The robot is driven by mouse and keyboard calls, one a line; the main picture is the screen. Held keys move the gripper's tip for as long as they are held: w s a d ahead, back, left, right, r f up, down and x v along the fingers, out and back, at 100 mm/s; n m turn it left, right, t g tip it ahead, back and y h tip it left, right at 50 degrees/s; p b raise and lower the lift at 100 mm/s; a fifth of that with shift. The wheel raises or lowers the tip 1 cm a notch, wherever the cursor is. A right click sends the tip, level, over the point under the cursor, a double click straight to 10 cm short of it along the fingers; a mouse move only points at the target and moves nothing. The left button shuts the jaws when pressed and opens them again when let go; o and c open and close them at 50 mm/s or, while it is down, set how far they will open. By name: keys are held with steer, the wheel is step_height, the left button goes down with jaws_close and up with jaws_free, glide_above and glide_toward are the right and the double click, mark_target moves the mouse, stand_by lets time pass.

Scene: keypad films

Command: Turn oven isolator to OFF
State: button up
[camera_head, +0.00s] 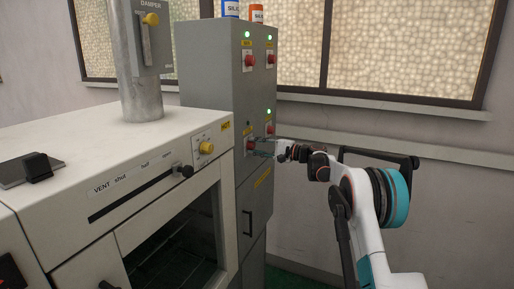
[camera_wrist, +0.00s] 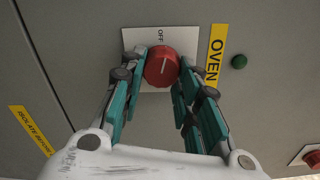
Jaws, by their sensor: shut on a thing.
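The oven isolator is a red round knob (camera_wrist: 162,66) on a white plate (camera_wrist: 137,45) marked OFF, beside a yellow OVEN label (camera_wrist: 215,55). A short pale mark on the knob runs roughly up and down in the wrist view, in line with the OFF lettering. My gripper (camera_wrist: 161,72) is shut on the knob, with one teal finger on each side. In the head view my gripper (camera_head: 262,147) reaches the lower left switch of the grey cabinet (camera_head: 212,75), partly covering it. The green lamp (camera_wrist: 239,62) next to the OVEN label looks dark.
Other red knobs (camera_head: 249,60) with lit green lamps (camera_head: 247,34) sit on the same cabinet face. Another red knob (camera_wrist: 313,158) is at the wrist view's lower right. A white oven (camera_head: 75,150) stands to the left. A wall ledge runs behind my arm.

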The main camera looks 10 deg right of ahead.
steer(key=shift+n, duration=1.6)
steer(key=o, duration=1.1)
steer(key=shift+c, duration=0.2)
steer(key=v, duration=1.2)
steer(key=shift+r, duration=0.1)
